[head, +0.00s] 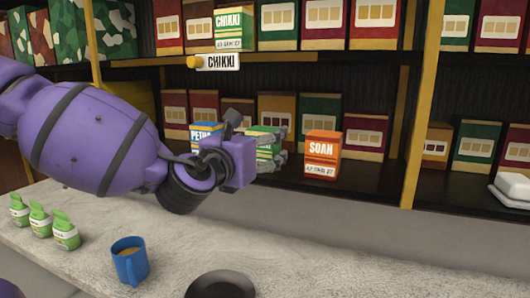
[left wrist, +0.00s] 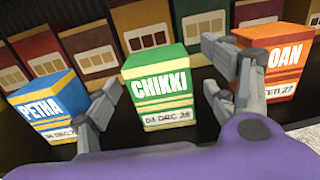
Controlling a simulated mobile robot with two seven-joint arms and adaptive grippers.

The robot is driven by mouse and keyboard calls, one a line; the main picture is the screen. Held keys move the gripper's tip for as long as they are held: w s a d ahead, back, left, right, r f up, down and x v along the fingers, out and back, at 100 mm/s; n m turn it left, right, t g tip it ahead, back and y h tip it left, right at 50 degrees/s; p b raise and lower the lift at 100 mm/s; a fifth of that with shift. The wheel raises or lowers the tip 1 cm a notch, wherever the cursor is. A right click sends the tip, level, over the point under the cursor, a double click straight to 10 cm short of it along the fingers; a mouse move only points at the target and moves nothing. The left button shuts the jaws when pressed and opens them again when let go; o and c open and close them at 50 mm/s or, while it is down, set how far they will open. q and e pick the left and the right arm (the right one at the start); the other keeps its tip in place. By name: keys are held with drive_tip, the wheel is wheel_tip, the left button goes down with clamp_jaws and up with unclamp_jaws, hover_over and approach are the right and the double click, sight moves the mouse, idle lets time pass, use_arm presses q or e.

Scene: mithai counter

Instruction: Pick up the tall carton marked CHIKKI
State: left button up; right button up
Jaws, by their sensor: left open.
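A green and white carton marked CHIKKI (left wrist: 158,88) stands upright on the lower shelf. In the head view this carton (head: 264,151) is mostly hidden by my left gripper. My left gripper (head: 274,143) is open in front of it. In the left wrist view the fingers of the gripper (left wrist: 160,72) are spread to either side of the carton, and I cannot tell whether they touch it. My right gripper is not in view.
A blue PETHA carton (left wrist: 48,106) stands to the left and an orange SOAN carton (head: 322,154) to the right, both close to my fingers. Darker boxes line the back. A blue mug (head: 129,262), dark plate (head: 220,285) and small green packets (head: 65,235) are on the counter.

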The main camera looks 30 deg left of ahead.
use_arm(q)
drive_tip(key=w, duration=0.3)
drive_tip(key=shift+a+f+b, duration=0.15)
drive_tip(key=shift+a+b, duration=0.2)
drive_tip(key=shift+r, duration=0.2)
drive_tip(key=c, duration=1.3)
drive_tip(key=shift+c, duration=0.8)
drive_tip(key=shift+r, duration=0.1)
